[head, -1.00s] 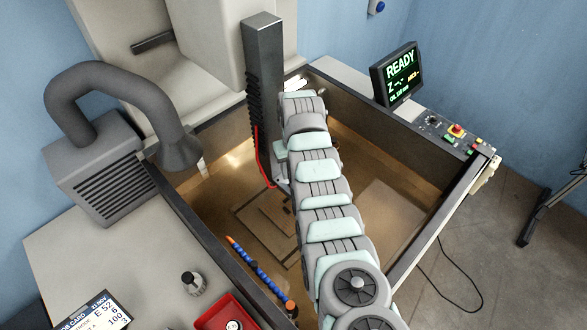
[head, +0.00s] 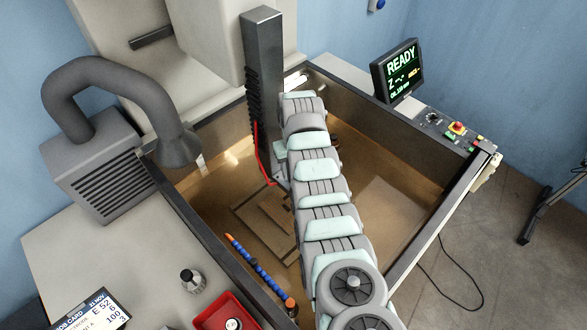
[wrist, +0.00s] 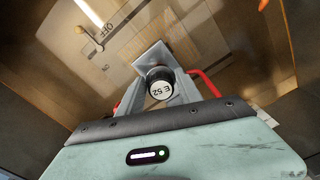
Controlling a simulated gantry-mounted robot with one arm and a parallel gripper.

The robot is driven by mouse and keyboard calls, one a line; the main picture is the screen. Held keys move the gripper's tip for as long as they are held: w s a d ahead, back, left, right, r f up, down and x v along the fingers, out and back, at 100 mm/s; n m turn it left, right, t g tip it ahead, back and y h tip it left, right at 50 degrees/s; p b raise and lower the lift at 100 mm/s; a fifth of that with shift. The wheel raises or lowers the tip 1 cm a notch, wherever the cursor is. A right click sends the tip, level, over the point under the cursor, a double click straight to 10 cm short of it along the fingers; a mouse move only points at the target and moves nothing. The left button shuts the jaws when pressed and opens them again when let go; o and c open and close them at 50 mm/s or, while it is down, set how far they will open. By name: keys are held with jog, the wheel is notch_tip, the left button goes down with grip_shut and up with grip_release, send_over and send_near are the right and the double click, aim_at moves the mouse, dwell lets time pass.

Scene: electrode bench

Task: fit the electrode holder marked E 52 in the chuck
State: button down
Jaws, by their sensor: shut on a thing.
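The holder marked E 52 (wrist: 160,84) shows its round white label and dark rim in the wrist view. My gripper (wrist: 158,72) is shut on it, with the grey fingers on either side. In the head view my arm hides the gripper and the holder. The tall grey column (head: 264,80) comes down into the tank beside my arm's end, with a red cable at its lower end. The chuck itself is not clearly seen; my arm covers that area. A red cable (wrist: 207,82) also shows just right of the fingers in the wrist view.
A tank wall (head: 215,235) surrounds the work area. A blue jointed hose (head: 255,270) stands at its left side. Another holder (head: 191,280), a red tray (head: 215,316) and a job card reading E 52 (head: 90,312) are on the left bench. The screen (head: 396,70) reads READY.

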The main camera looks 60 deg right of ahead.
jog(key=shift+f+b, duration=0.65)
jog(key=shift+f, duration=0.4)
jog(key=shift+f, duration=0.1)
jog(key=shift+f+b, duration=0.6)
jog(key=shift+f, duration=0.15)
jog(key=c, duration=0.7)
grip_release()
jog(key=shift+o, duration=0.2)
jog(key=o, duration=0.5)
